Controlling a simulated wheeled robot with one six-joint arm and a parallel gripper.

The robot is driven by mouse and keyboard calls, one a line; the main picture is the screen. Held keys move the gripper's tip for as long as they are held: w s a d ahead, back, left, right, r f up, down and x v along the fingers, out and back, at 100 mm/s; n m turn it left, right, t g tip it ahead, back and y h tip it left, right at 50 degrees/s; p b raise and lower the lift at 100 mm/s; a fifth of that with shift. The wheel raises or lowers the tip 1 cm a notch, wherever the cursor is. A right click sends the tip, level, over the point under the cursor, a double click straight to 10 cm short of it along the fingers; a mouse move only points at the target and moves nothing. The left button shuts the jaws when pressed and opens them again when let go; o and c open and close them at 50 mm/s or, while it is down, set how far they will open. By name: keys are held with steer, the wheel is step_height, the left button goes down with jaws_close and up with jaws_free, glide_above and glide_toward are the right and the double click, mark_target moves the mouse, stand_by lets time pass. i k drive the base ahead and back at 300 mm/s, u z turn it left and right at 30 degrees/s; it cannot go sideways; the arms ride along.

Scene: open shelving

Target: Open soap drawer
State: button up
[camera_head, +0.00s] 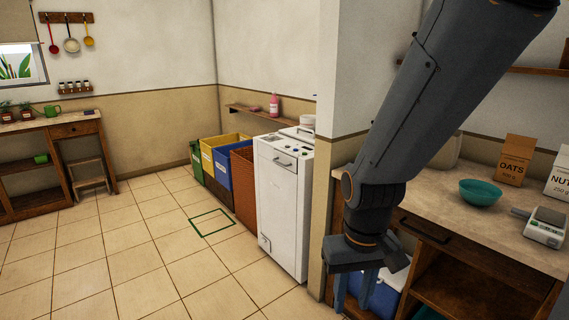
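A white washing machine (283,205) stands in the middle of the view, beside the end of a wall. The soap drawer (280,158) is at the top of its front face, with a small dark handle; it looks shut. My gripper (355,300) hangs pointing down at the lower right, in front of the counter and right of the machine. Its two fingers are apart with nothing seen between them. It is well away from the drawer, and the wall end lies between them in the picture.
Sorting bins, including a blue one (222,171), stand left of the machine. A wooden counter (481,230) on the right holds a teal bowl (481,192), boxes and a scale (541,226). A blue and white box (385,293) is behind my gripper.

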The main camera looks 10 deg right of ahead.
mark_target(290, 162)
steer(key=z, duration=0.3)
steer(key=k, duration=0.65)
steer(key=z, duration=0.5)
steer(key=k, duration=0.65)
steer(key=u, duration=0.45)
steer(key=i, duration=0.55)
steer(key=u, duration=0.75)
steer(key=i, duration=1.25)
steer(key=z, duration=0.65)
steer(key=i, duration=0.5)
steer(key=u, duration=0.15)
